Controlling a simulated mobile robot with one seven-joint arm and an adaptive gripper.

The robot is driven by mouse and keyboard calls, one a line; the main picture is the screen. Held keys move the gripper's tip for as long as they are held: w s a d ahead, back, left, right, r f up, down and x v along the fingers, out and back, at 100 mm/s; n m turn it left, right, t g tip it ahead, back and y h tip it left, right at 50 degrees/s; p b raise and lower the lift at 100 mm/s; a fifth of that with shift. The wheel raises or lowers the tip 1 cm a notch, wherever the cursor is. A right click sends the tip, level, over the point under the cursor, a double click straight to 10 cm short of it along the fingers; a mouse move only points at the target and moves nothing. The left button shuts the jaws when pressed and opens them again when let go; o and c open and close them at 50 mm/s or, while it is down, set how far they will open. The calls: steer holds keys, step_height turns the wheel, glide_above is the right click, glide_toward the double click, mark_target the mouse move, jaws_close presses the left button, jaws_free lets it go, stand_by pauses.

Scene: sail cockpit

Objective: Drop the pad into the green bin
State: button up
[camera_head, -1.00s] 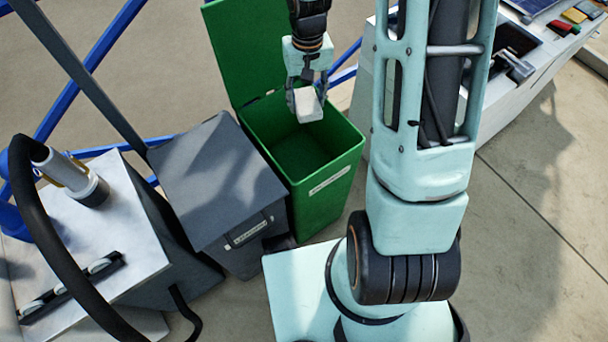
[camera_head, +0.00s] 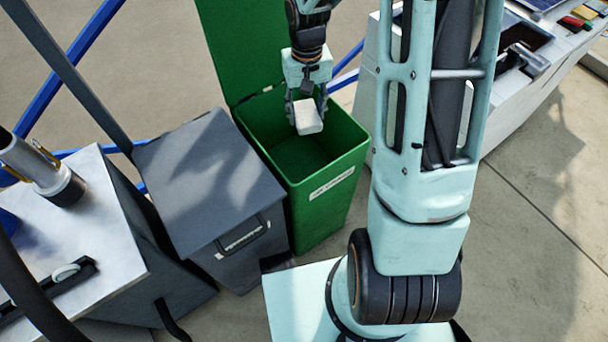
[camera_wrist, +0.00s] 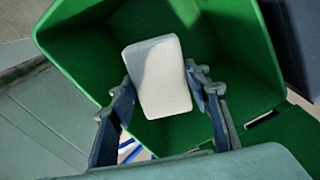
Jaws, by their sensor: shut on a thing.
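The white pad (camera_head: 307,116) is held between the fingers of my gripper (camera_head: 306,100), over the open mouth of the green bin (camera_head: 325,190). The bin's lid (camera_head: 240,45) stands raised at the back. In the wrist view the pad (camera_wrist: 157,77) lies between the two fingertips of my gripper (camera_wrist: 160,85), with the green bin's walls (camera_wrist: 80,50) around it and the bin's inside below. How far the pad is above the bin floor is hard to tell.
A grey bin (camera_head: 210,175) with a closed lid stands directly left of the green bin. A white console (camera_head: 80,210) with a metal cylinder is at the left. A white bench (camera_head: 530,75) with coloured items is at the upper right. Blue rails (camera_head: 85,60) run behind.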

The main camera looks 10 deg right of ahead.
steer(key=shift+f, duration=0.4)
steer(key=o, duration=1.2)
steer(key=shift+r, duration=0.1)
step_height(320, 180, up, 12)
